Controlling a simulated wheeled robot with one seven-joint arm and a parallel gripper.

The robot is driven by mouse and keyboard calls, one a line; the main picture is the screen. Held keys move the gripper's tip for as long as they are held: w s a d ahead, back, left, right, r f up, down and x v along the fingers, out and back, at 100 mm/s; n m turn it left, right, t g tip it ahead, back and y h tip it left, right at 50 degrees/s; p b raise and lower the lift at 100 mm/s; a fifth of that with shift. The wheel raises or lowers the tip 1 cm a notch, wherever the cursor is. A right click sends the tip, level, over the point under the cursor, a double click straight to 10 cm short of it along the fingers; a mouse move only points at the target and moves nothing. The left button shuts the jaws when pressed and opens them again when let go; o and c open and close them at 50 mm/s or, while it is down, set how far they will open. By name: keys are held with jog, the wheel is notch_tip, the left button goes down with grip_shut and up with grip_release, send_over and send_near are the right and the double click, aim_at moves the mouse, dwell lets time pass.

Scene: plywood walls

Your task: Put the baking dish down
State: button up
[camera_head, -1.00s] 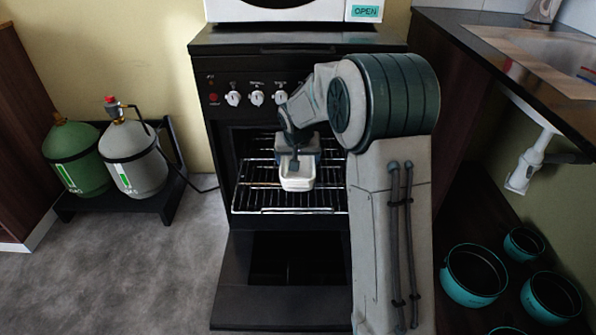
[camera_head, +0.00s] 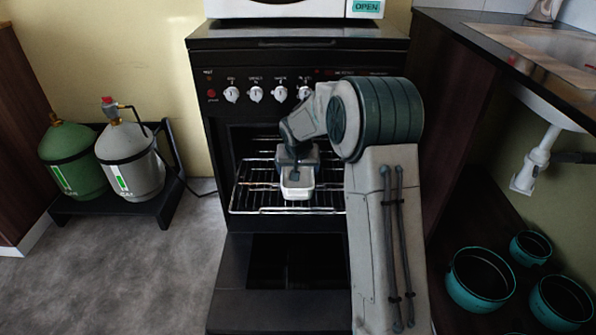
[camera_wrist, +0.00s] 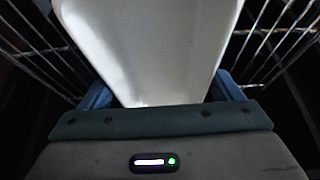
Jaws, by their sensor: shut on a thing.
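The white baking dish (camera_head: 298,188) is in my gripper at the front of the oven's wire rack (camera_head: 262,200). In the wrist view the dish (camera_wrist: 150,45) fills the upper middle, with a blue finger at each side of it. My gripper (camera_wrist: 160,95) is shut on the dish, and in the head view the gripper (camera_head: 297,170) reaches into the open oven (camera_head: 215,150). The dish is at or just above the rack; I cannot tell whether it touches. The rack bars show on both sides of it in the wrist view.
The oven door (camera_head: 230,300) hangs open at the bottom. A microwave (camera_head: 280,8) stands on top of the stove. Gas bottles (camera_head: 128,165) stand at the left. Several teal pots (camera_head: 480,278) sit at the lower right, beneath the sink counter (camera_head: 500,35).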

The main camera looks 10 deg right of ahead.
jog(key=shift+f, duration=0.1)
jog(key=o, duration=1.3)
jog(key=shift+r, duration=0.3)
jog(key=d+p+v, duration=0.1)
jog(key=p+v, duration=0.3)
jog(key=v, duration=0.7)
jog(key=s+g, duration=0.1)
jog(key=s, duration=1)
jog(key=s+r+n+g, duration=0.1)
jog(key=s, duration=1)
jog(key=s+n+g+y, duration=0.1)
jog(key=s, duration=1)
jog(key=shift+s+a+r+g, duration=0.15)
jog(key=shift+s+r+g, duration=0.15)
jog(key=shift+r, duration=0.1)
